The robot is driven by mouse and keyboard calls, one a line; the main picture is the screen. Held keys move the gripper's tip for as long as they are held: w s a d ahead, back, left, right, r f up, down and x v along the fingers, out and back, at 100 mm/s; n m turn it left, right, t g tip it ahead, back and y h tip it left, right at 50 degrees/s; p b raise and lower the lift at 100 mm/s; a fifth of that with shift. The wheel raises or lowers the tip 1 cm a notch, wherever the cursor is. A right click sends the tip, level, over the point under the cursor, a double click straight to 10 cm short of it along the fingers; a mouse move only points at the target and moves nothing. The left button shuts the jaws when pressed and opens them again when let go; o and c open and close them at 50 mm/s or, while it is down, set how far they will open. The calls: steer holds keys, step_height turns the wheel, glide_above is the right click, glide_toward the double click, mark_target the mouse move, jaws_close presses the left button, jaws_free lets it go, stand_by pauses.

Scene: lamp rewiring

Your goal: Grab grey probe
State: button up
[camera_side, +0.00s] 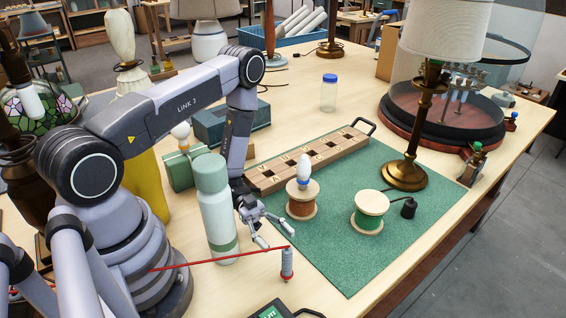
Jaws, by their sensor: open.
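A pale green bottle (213,205) stands close left of my gripper. On the mat (345,253) are a copper wire spool (302,204), a green wire spool (369,216) and a brass lamp (410,168). A wooden lettered rack (315,158) lies behind. A dark device (272,312) lies at the front.

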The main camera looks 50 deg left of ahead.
mark_target(284, 247)
steer(key=d, duration=0.4)
steer(key=shift+s+d+f, duration=0.1)
jaws_close()
